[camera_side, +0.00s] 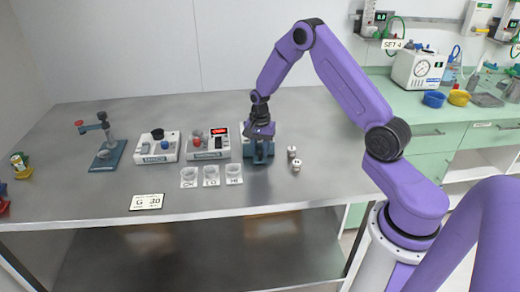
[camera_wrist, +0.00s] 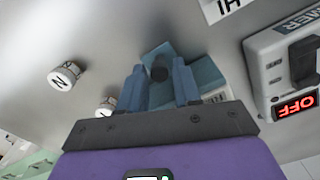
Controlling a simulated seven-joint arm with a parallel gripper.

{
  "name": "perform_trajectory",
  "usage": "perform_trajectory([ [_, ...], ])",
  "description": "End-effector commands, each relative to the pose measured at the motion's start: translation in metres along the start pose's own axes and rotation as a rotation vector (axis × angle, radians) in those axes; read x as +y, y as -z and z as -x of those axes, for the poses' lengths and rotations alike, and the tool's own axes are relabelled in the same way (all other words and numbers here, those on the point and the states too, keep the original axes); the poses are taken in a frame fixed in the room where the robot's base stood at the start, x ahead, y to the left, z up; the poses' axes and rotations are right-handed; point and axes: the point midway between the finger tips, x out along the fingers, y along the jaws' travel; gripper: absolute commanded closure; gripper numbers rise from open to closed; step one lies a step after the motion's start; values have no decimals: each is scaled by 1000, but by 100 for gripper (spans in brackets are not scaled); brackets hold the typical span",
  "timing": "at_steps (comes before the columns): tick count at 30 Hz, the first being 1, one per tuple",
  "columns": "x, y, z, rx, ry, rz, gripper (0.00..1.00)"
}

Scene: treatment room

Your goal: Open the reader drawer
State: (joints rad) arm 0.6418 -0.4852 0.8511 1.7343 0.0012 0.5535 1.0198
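The reader appears to be the teal and white device (camera_side: 262,157) on the steel table, partly hidden under my gripper. In the wrist view its teal body (camera_wrist: 207,75) lies beyond my fingers, with a dark round knob (camera_wrist: 160,68) at its near side. My gripper (camera_side: 261,137) points down over the device. In the wrist view my gripper (camera_wrist: 160,75) has its two blue-grey fingers apart, with the knob between the tips. Narrow gaps seem to show beside the knob; firm contact is not visible. I cannot make out an open drawer.
A timer box (camera_side: 208,144) with a red OFF display stands left of the device. Three labelled cups (camera_side: 211,177) are in front. Two white-capped vials (camera_side: 294,159) stand close on the right. A card (camera_side: 146,202) lies near the front edge. The table further right is clear.

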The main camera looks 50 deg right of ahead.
Motion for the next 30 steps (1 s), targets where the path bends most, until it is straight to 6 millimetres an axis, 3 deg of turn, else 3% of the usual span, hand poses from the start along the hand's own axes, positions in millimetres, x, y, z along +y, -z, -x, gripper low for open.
perform_trajectory([
  [6,0,0,0,0,0,0,70],
  [9,0,0,0,0,0,0,100],
  [17,2,-5,0,-1,-2,1,100],
  [30,25,-62,0,-2,-4,2,100],
])
